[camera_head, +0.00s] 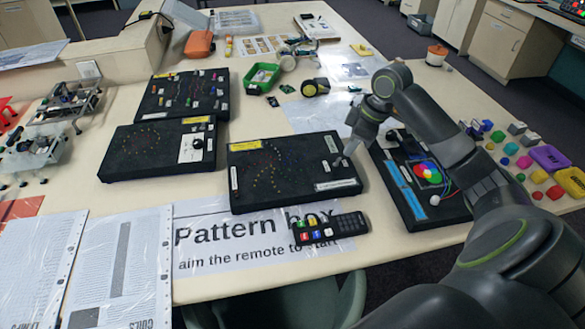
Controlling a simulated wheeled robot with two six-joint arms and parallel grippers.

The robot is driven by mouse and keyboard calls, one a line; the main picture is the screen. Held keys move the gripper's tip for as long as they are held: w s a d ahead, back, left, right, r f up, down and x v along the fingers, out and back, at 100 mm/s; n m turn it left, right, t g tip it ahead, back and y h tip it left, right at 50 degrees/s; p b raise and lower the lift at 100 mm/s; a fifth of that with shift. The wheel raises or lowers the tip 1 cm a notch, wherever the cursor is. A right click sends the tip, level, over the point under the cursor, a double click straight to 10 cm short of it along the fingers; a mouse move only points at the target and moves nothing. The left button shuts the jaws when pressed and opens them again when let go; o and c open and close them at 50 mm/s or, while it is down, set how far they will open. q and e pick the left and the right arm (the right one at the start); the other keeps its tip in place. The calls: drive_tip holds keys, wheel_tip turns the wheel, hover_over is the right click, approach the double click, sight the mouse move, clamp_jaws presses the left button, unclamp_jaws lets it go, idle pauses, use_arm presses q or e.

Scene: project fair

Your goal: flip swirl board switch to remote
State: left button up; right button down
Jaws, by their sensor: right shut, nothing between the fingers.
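A black board (245,197) with a ring of small coloured lights lies at the middle of the table; I take it for the swirl board, but its labels are too small to read. My right gripper (343,160) is over this board's right side, shut and empty, with its tips close to a small part there. I cannot tell whether they touch it, and the switch's position is not clear. A black remote (345,224) with coloured buttons lies in front of the board. My left gripper is not in view.
Another dotted black board (125,167) lies to the left, and one with wires (160,108) behind it. A board with a coloured disc (395,185) lies right, partly behind my arm. A green tray (262,76) stands farther back. A "Pattern box" sheet (200,262) lies in front.

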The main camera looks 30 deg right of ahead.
sight(341, 164)
drive_tip(key=shift+f, duration=0.3)
drive_tip(key=shift+f+b, duration=0.35)
drive_tip(key=shift+f, duration=0.8)
drive_tip(key=shift+w+a, duration=0.2)
drive_tip(key=shift+a, duration=0.5)
drive_tip(key=shift+w+a, duration=0.1)
drive_tip(key=shift+a, duration=0.1)
drive_tip(key=shift+p, duration=0.35)
wheel_tip(341, 164, up, 7)
drive_tip(key=p, duration=0.8)
drive_tip(key=shift+d, duration=0.3)
